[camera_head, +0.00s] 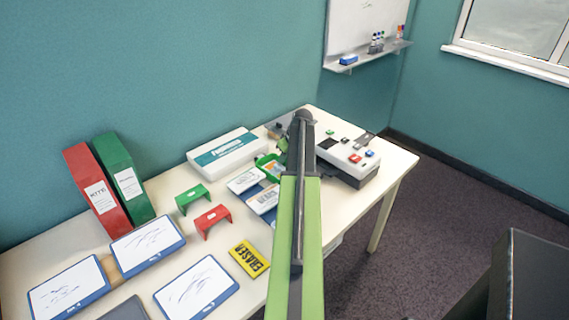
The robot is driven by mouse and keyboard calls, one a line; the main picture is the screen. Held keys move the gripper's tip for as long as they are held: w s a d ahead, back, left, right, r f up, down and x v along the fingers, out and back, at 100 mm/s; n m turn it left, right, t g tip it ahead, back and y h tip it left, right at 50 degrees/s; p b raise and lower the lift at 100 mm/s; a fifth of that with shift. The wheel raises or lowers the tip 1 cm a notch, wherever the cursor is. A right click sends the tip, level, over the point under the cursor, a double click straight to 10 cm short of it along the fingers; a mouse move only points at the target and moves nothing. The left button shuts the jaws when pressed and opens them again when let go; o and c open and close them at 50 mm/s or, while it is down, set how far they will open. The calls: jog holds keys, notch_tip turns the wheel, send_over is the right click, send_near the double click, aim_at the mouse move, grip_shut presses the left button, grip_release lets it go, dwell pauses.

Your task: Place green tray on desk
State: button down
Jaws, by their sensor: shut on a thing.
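The green tray (262,161) is a small green piece with something pale inside it, in the head view just left of my arm's far end. My gripper (283,152) is at the tray's right edge, mostly hidden by my own arm, and appears shut on it. I cannot tell whether the tray touches the surface below. The desk (213,222) is a long cream table along the teal wall. Part of the tray is hidden behind my arm.
A white box (223,152) stands behind the tray, and blue-and-white cards (262,199) lie in front. A grey-white device (346,158) is at right. Green (192,199) and red (212,220) stands, red (92,190) and green (125,178) binders, drawing boards (196,288) and a yellow eraser box (249,259) crowd the left.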

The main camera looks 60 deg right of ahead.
jog(key=shift+f, duration=0.1)
jog(key=c, duration=1.6)
grip_release()
jog(key=shift+o, duration=0.2)
jog(key=p+v, duration=1.1)
jog(key=v, duration=0.1)
jog(key=shift+s+r, duration=0.15)
jog(key=shift+r, duration=0.05)
